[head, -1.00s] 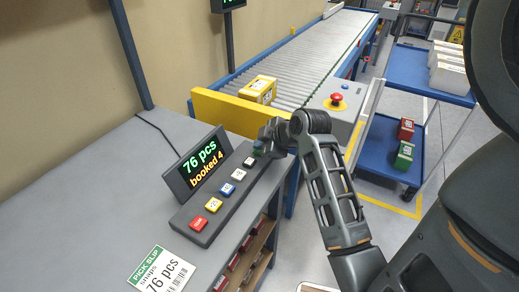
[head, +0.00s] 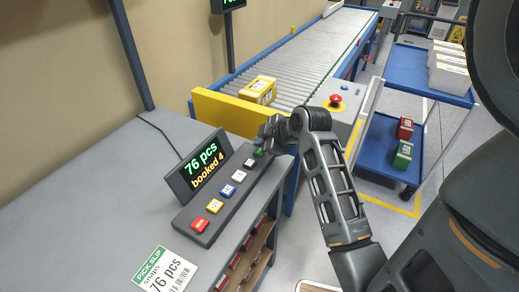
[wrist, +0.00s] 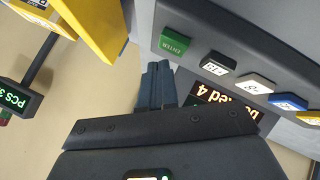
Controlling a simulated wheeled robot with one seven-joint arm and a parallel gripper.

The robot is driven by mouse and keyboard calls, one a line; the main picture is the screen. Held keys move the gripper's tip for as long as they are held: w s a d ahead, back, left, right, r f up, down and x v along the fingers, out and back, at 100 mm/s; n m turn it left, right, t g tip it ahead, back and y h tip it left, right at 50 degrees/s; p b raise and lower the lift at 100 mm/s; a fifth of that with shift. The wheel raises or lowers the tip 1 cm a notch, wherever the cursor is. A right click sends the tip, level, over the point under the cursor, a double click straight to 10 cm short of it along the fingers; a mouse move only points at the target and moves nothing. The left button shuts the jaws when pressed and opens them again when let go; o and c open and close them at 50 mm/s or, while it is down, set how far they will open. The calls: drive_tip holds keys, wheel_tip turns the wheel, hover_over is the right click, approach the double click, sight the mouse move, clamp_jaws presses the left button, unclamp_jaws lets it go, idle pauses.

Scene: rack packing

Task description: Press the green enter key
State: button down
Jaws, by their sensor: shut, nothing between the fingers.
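The green enter key (wrist: 175,42) sits at the end of the key row in the wrist view, fully visible and flush on the grey keypad. In the head view the green key (head: 258,153) is at the far end of the row, partly beside my gripper (head: 266,140). My gripper's shut fingers (wrist: 158,72) are just short of the green key in the wrist view, apart from it. The display (head: 205,165) reads "76 pcs" and "booked 4".
Black, white, blue, yellow and red keys (head: 200,224) line the keypad. A pick slip (head: 165,270) lies on the grey table (head: 90,210). A yellow plate (head: 225,113) and roller conveyor (head: 310,50) stand behind. A red stop button (head: 336,100) is to the right.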

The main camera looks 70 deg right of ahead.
wheel_tip(320, 180, up, 5)
drive_tip(key=p, duration=0.5)
idle(0.9)
drive_tip(key=shift+m+t, duration=0.3)
drive_tip(key=shift+m, duration=0.1)
drive_tip(key=a+f, duration=0.1)
drive_tip(key=a, duration=0.2)
drive_tip(key=a+f, duration=0.1)
drive_tip(key=a, duration=0.2)
drive_tip(key=a+f, duration=0.1)
drive_tip(key=a, duration=0.2)
drive_tip(key=shift+w+f, duration=0.15)
drive_tip(key=s+a+m+t, duration=0.15)
drive_tip(key=s+a, duration=0.25)
drive_tip(key=a, duration=0.8)
drive_tip(key=s+a+r+t+y, duration=0.4)
drive_tip(key=s+a+r, duration=0.7)
drive_tip(key=a, duration=0.3)
drive_tip(key=shift+s+r+t+y, duration=0.2)
drive_tip(key=shift+s+t+y, duration=0.15)
drive_tip(key=shift+t+y, duration=0.1)
